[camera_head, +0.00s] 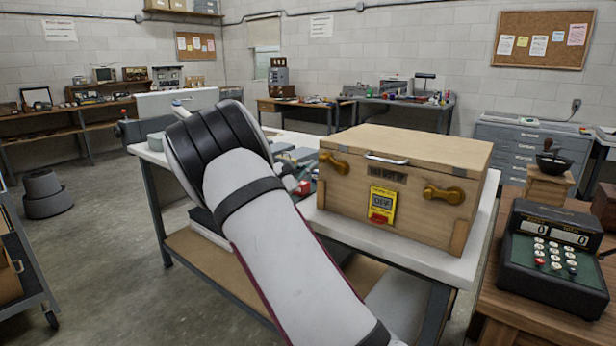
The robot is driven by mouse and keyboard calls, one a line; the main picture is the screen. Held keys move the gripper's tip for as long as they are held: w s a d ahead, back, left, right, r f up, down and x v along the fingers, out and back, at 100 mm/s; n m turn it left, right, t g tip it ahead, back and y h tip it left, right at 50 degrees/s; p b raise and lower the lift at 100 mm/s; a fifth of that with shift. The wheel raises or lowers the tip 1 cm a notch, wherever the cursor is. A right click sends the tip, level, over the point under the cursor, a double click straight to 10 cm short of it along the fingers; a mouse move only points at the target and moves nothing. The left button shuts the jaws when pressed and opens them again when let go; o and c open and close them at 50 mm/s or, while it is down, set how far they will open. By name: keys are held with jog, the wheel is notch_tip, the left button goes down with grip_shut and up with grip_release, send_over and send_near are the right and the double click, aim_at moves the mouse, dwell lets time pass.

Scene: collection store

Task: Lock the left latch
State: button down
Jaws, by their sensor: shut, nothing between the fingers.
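A wooden chest (385,200) with its lid closed stands on the white-topped workbench (415,257), right of the middle. The left latch (335,165) is a brass piece high on the left of the chest's front, lying slantwise down to the right. A similar right latch (445,194) lies nearly level on the right of the front. I cannot tell whether either latch is locked. My arm rises across the middle, left of the chest. My gripper is not visible; my own arm may hide it.
A yellow tag with a red part (382,204) is on the chest's front, below a dark label. Small objects and a red item (303,187) lie left of the chest. A cash register (556,255) stands on a wooden table at right. Open floor (110,270) is at left.

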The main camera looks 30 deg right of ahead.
jog(key=shift+s+d+r+m+g+y+b, duration=0.25)
jog(key=shift+s+r+m+b, duration=0.35)
jog(key=shift+r+m+b, duration=1)
jog(key=shift+s+d+r+m+g+y+b, duration=0.2)
jog(key=shift+s+r+m+b, duration=0.4)
jog(key=shift+m, duration=1.8)
jog(key=shift+s+d+r+m+g+y+b, duration=0.25)
jog(key=shift+s+r+m+b, duration=0.4)
jog(key=shift+r+m+b, duration=0.95)
jog(key=shift+f+m, duration=0.5)
jog(key=shift+f, duration=0.15)
jog(key=shift+w+a, duration=0.1)
jog(key=w+a+p, duration=0.1)
jog(key=a, duration=1)
jog(key=shift+a+r+p, duration=0.2)
jog(key=shift+r+p, duration=0.1)
jog(key=shift+r, duration=0.1)
jog(key=shift+w, duration=0.1)
